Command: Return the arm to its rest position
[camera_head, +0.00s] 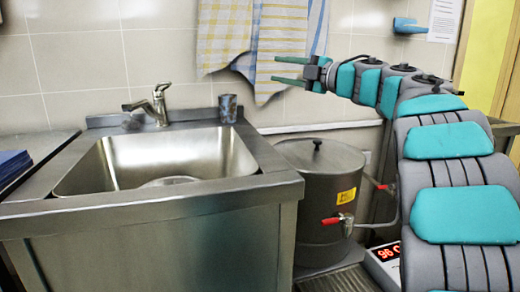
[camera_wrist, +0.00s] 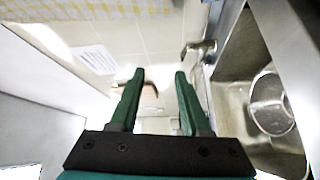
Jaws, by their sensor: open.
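My gripper (camera_head: 276,69) is in the air at the right of the head view, in front of the hanging towels and above the stockpot. Its two green fingers are apart, pointing left, with nothing between them. My arm reaches it from the lower right in a raised curve. In the wrist view my gripper (camera_wrist: 159,75) also shows open and empty, with the tiled wall and a small dark item, too unclear to name, beyond the fingertips.
A lidded stockpot (camera_head: 318,200) with red-handled taps stands right of the steel sink (camera_head: 270,165). A faucet (camera_head: 158,105) and a metal cup (camera_head: 228,108) are at the sink's back edge. A round metal vessel (camera_wrist: 270,105) lies in the sink. Towels (camera_head: 224,35) hang on the wall.

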